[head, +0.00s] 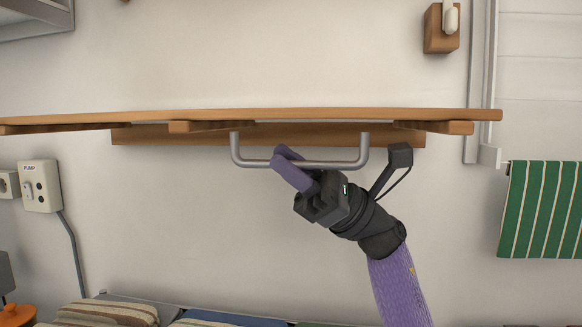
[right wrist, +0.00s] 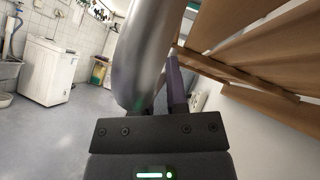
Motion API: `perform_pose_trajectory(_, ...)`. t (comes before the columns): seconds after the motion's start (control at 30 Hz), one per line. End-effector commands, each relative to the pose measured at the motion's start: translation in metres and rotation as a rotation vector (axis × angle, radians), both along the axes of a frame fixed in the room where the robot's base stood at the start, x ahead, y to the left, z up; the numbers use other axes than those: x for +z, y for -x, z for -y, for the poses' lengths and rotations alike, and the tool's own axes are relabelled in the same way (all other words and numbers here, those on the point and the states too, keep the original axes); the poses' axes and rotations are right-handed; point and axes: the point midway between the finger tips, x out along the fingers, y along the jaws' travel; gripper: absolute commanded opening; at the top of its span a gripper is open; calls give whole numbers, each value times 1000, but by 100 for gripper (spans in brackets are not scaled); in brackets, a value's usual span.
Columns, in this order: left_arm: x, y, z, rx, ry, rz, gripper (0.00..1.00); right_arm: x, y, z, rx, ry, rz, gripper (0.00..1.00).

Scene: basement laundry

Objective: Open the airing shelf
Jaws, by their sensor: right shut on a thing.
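The airing shelf (head: 330,115) is a wooden board on the wall, seen nearly edge-on in the head view, with wooden battens under it. A grey metal bar handle (head: 335,165) hangs below its front. My right gripper (head: 286,165) is shut on this handle, left of its middle. In the right wrist view the handle (right wrist: 142,60) is a large grey tube between my fingers, and the shelf's slats (right wrist: 245,45) are at upper right. My left gripper is not in view.
A wall box with a cable (head: 40,186) is at left. A green striped cloth (head: 540,210) hangs at right. Folded striped textiles (head: 105,313) lie below. A white chest appliance (right wrist: 50,72) stands across the open floor in the right wrist view.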

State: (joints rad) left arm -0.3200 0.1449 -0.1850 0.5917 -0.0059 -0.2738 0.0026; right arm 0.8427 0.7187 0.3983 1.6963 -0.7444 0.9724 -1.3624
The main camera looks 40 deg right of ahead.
Motion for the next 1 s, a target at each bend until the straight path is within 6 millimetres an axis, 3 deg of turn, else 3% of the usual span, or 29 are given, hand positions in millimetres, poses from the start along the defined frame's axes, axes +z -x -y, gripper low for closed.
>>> perform_pose_trajectory(0.3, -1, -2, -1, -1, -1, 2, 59, -2, -2, -2, 2, 5, -6, 0)
perform_pose_trajectory(0.33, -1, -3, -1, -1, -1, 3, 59, -2, -2, -2, 2, 5, -6, 22)
perform_pose_trajectory(0.47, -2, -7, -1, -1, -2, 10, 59, -2, -1, -1, 3, 3, -5, 50)
perform_pose_trajectory(0.77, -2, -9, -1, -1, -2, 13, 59, -3, 0, 1, 2, 2, -4, 51)
perform_pose_trajectory(1.0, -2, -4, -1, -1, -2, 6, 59, -36, 17, 37, 2, -2, -9, 51)
